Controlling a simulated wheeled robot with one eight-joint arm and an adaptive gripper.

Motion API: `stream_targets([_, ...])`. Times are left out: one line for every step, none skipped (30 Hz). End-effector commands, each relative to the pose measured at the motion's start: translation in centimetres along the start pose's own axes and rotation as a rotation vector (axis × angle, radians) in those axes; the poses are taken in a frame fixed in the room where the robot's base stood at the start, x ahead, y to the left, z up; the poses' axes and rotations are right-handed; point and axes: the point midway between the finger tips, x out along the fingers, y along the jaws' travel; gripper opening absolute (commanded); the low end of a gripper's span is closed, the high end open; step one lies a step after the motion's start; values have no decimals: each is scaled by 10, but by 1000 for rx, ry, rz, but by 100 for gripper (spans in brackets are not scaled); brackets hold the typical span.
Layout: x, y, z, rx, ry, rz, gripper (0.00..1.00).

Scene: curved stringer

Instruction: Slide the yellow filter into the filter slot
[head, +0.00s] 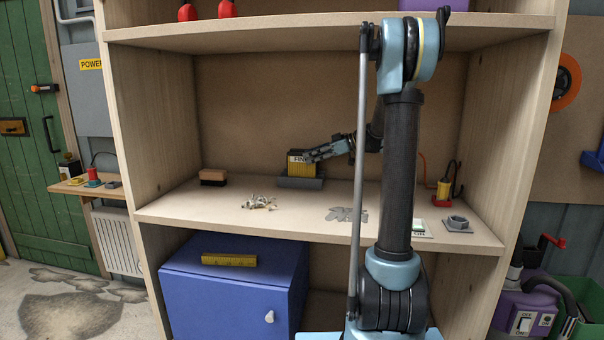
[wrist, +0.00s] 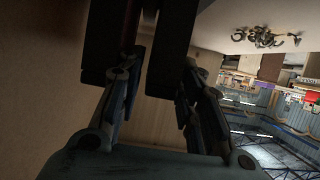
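The yellow filter (head: 299,168) stands upright on the middle shelf, with a dark upper part and a label that seems to begin "FIN". Its lower end is at a low grey base (head: 300,183), which seems to be the filter slot; how deep it sits there I cannot tell. My gripper (head: 312,154) reaches in from the right, its tips at the filter's upper right side. In the wrist view my gripper's two fingers (wrist: 160,75) show apart, with dark shapes at their tips. Whether they clasp the filter is too dark to tell.
A brush (head: 213,177) lies left of the filter, and a pile of screws (head: 260,202) lies in front. A flat grey piece (head: 346,214) and a small grey block (head: 457,224) lie to the right. The upper shelf (head: 300,32) hangs above.

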Motion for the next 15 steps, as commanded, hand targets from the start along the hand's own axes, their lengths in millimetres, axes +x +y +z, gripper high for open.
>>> stream_targets([6, 0, 0, -1, 0, -3, 33])
stream_targets([9, 0, 0, -1, 0, -3, 33])
stream_targets([14, 0, 1, -2, 0, -3, 33])
stream_targets([18, 0, 1, -2, 0, -3, 33])
stream_targets([23, 0, 1, -2, 0, -3, 33])
stream_targets([29, 0, 1, -2, 0, -4, 33])
stream_targets([33, 0, 1, -2, 0, -4, 33])
stream_targets([37, 0, 1, -2, 0, -3, 33])
stream_targets([41, 0, 1, -2, 0, -2, 33])
stream_targets([43, 0, 1, -1, 0, -2, 33])
stream_targets([45, 0, 1, -1, 0, -2, 33])
stream_targets([47, 0, 1, -1, 0, -2, 33])
stream_targets([47, 0, 1, -1, 0, -2, 33])
stream_targets([47, 0, 1, -1, 0, -2, 33])
stream_targets([47, 0, 1, 0, 0, -1, 33])
